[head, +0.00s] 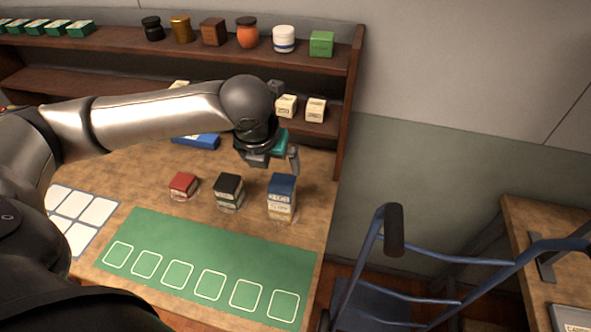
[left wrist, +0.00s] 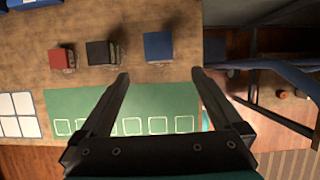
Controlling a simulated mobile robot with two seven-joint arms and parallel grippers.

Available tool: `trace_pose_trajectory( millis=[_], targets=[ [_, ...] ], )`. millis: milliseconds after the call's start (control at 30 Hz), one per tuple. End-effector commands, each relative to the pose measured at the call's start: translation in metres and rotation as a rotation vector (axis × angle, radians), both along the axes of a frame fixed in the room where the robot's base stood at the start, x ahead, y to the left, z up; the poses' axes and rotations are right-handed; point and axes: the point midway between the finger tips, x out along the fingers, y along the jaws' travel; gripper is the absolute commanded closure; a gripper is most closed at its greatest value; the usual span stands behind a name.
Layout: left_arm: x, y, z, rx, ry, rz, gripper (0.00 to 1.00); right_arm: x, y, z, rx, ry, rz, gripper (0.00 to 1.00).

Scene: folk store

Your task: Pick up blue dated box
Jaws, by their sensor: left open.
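The blue box (head: 283,184) sits on top of a small stack with cream, printed boxes under it, at the right of the wooden table. In the left wrist view the blue box (left wrist: 158,46) shows from above, just beyond the fingertips and roughly in line with the gap between them. Its date print cannot be read. My left gripper (head: 270,160) is open and empty, above and behind the stack; its spread fingers also show in the left wrist view (left wrist: 160,73). My right gripper is not in view.
A black-topped stack (head: 229,186) and a red box (head: 183,184) stand left of the blue one. A green mat (head: 205,268) with outlined squares lies in front. Shelves (head: 340,80) with jars rise behind. A blue-framed cart (head: 375,300) stands to the right.

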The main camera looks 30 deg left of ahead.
Motion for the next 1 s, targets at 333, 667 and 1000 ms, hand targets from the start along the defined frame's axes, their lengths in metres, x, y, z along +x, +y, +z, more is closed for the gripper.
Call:
trace_pose_trajectory(
  millis=[333, 667, 1000],
  targets=[
    [0.016, 0.006, -0.043, 0.004, 0.005, -0.002, 0.00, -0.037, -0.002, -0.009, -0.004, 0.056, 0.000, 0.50],
    [0.035, 0.011, -0.089, 0.004, 0.002, -0.003, 0.00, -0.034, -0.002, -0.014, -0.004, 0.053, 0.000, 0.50],
    [0.045, 0.016, -0.113, 0.004, 0.003, -0.001, 0.00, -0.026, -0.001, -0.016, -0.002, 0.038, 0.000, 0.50]
  ],
)
